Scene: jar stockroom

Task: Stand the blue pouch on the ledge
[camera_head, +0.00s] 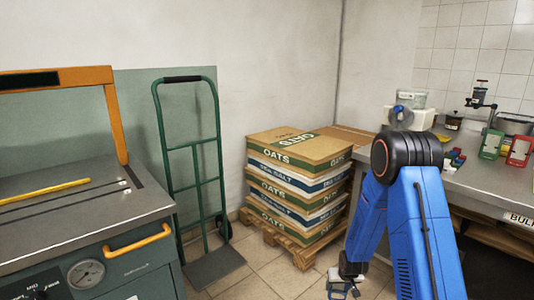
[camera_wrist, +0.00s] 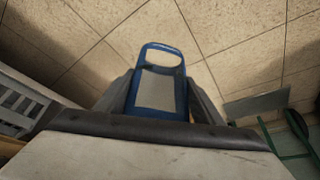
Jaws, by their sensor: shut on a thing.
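The blue pouch (camera_wrist: 158,90) has a blue rim, a pale grey panel and a looped handle at its top. In the wrist view it sits between the two dark fingers of my gripper (camera_wrist: 160,98), which is shut on it, with floor tiles behind. In the head view my gripper (camera_head: 345,278) hangs low at the bottom, right of the stacked boxes, and only a small part of the pouch (camera_head: 341,291) shows. I cannot tell for sure which surface is the ledge.
A steel counter (camera_head: 468,184) at right carries a green pouch (camera_head: 491,144), a red pouch (camera_head: 518,151) and small items. Oats and sea salt boxes (camera_head: 297,178) stand on a pallet (camera_head: 290,246). A green hand truck (camera_head: 191,150) and a machine (camera_head: 85,225) are at left.

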